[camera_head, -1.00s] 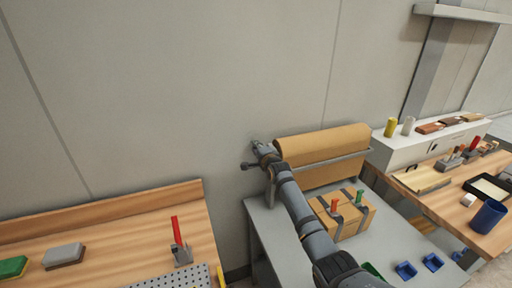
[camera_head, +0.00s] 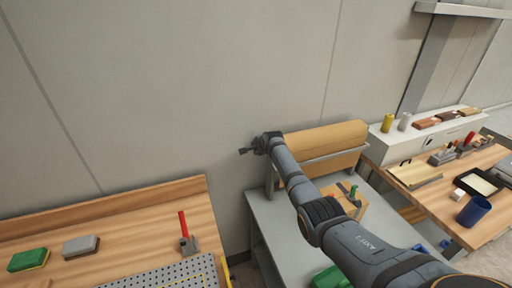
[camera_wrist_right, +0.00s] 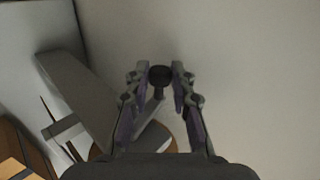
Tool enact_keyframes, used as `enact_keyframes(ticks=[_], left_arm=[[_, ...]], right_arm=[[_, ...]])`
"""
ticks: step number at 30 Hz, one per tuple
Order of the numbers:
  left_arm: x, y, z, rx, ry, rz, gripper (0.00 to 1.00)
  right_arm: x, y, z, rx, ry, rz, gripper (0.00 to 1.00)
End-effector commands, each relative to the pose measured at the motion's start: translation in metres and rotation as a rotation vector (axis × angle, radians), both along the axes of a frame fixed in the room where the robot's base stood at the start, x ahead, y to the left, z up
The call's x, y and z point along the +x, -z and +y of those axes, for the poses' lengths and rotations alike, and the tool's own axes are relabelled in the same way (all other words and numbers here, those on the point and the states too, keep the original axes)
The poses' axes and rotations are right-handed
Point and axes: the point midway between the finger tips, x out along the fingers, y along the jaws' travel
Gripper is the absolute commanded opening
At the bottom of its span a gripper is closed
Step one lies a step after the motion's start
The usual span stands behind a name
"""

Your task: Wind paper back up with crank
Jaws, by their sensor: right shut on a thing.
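The brown paper roll (camera_head: 325,138) sits in a grey stand against the wall, with a bar across its front. Some brown paper shows below the bar. My right gripper (camera_head: 250,149) is at the left end of the roll, by the wall. In the right wrist view its fingers (camera_wrist_right: 160,76) are on both sides of a dark round crank knob (camera_wrist_right: 160,73), shut on it. A crank arm shows below the knob. The grey stand side (camera_wrist_right: 85,95) and part of a roll end lie behind the fingers. My left gripper is not in view.
A cardboard box (camera_head: 350,207) with a green-handled clamp is on the grey table (camera_head: 265,215), partly behind my right arm. A wooden bench (camera_head: 110,225) with a red-handled tool stands at left. A blue cup (camera_head: 474,211) is on the right bench.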

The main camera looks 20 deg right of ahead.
Motion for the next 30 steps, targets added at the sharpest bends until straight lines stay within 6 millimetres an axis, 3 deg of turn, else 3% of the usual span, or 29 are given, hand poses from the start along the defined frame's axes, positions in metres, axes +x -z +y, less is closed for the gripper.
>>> enact_keyframes(ticks=[15, 16, 20, 30], left_arm=[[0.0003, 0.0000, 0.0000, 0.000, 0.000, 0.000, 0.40], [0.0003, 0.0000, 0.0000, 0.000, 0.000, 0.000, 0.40], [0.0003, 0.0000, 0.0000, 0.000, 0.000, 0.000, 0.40], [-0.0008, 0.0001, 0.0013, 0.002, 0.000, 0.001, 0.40]], right_arm=[[-0.0003, 0.0014, -0.0004, -0.001, 0.000, 0.022, 0.00], [-0.0004, 0.0015, -0.0004, -0.001, 0.000, 0.022, 0.27], [-0.0003, 0.0013, -0.0004, 0.000, 0.000, 0.022, 0.45], [-0.0009, 0.0004, -0.0004, 0.000, 0.000, 0.021, 0.46]])
